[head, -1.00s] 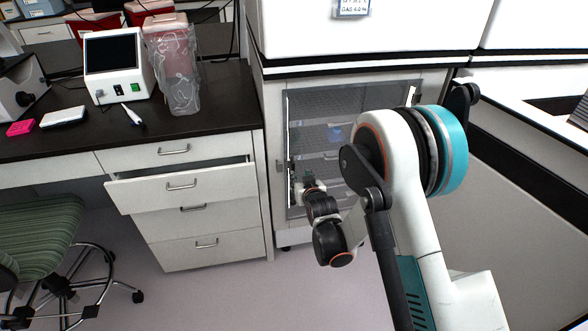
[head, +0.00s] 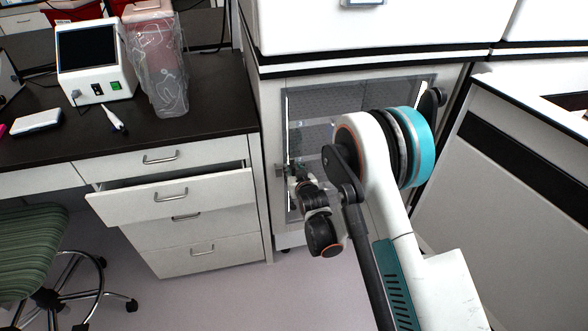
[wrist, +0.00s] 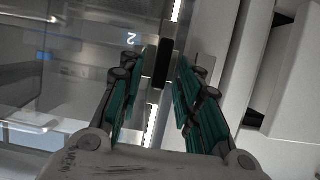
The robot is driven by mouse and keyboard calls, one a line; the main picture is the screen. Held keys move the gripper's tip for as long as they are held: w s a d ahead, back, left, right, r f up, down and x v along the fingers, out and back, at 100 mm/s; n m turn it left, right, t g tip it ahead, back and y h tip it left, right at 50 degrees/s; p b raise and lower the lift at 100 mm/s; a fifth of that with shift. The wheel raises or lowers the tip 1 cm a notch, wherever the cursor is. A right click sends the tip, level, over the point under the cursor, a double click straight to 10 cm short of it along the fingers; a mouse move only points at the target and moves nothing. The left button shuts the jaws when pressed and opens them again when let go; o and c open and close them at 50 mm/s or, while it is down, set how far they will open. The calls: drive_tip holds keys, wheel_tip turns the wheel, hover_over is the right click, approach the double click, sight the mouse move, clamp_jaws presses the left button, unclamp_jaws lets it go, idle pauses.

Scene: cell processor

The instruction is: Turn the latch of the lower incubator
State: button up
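The lower incubator (head: 312,112) has a clear door in a pale frame, under a white upper unit. Its latch (head: 281,170) is a small dark piece at the door's left edge. In the wrist view the latch (wrist: 162,64) shows as a dark upright bar between and just beyond the fingertips. My gripper (head: 293,174) is at the door's left side, close to the latch; its tips are small and partly hidden in the head view. In the wrist view my gripper (wrist: 158,82) is open, with teal-padded fingers either side of a gap. I cannot tell whether either finger touches the latch.
A drawer (head: 172,194) stands partly open left of the incubator. A black-topped bench (head: 205,100) above it carries a white device (head: 95,68) and a bagged container (head: 157,60). A green chair (head: 35,245) stands at lower left. The floor (head: 225,300) before the drawers is clear.

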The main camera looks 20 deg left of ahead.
clamp_jaws()
drive_tip(key=shift+d+m, duration=0.1)
drive_tip(key=shift+m, duration=0.2)
drive_tip(key=m+y, duration=0.2)
drive_tip(key=m, duration=0.2)
drive_tip(key=d+f+m+y, duration=0.1)
drive_tip(key=m+y, duration=0.2)
drive_tip(key=m, duration=0.1)
drive_tip(key=w+f+m+y, duration=0.1)
drive_tip(key=m+y, duration=0.1)
drive_tip(key=m, duration=0.2)
drive_tip(key=shift+d+m+g, duration=0.25)
drive_tip(key=shift+m+g, duration=0.15)
idle(0.4)
idle(0.5)
